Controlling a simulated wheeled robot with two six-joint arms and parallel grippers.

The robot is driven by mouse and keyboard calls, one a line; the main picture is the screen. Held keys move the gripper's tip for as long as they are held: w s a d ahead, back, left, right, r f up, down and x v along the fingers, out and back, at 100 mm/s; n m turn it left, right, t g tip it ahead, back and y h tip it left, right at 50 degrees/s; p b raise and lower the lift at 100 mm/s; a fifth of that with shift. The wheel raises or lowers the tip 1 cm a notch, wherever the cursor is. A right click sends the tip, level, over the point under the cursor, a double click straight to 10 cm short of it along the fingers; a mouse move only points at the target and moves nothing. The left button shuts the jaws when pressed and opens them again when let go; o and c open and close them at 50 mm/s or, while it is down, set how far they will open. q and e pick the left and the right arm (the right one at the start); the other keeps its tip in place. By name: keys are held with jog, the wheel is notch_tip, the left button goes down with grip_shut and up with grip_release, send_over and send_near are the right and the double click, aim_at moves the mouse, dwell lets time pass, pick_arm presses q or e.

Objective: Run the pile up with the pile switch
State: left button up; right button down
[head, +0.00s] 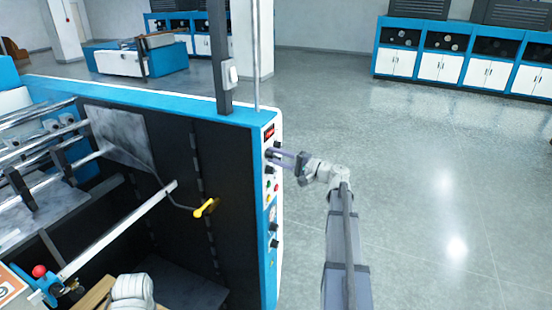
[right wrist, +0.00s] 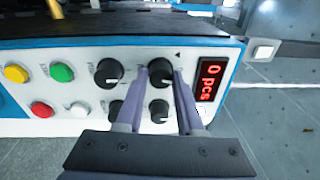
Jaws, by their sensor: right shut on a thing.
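My right gripper (head: 283,155) is at the control panel (head: 270,190) on the end of the blue and white machine. In the right wrist view its two purple-grey fingers (right wrist: 161,85) are shut around a black rotary knob (right wrist: 161,72) in the upper row. The knob has a pale pointer mark, and a small black triangle is printed beside it. Another black knob (right wrist: 109,72) sits to its left, and two more lie below, partly behind the fingers. I cannot read which knob is labelled as the pile switch. My left gripper is not in view.
Yellow (right wrist: 16,73), green (right wrist: 62,71) and red (right wrist: 42,109) buttons are on the panel. A yellow handle (head: 206,207) hangs inside the machine. The floor (head: 430,200) on the right is clear.

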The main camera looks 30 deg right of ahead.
jog(key=shift+n, duration=1.1)
jog(key=c, duration=0.5)
grip_release()
jog(key=shift+b+v, duration=0.4)
jog(key=shift+v, duration=3.55)
jog(key=shift+w+a+f, duration=0.1)
jog(key=shift+f, duration=0.05)
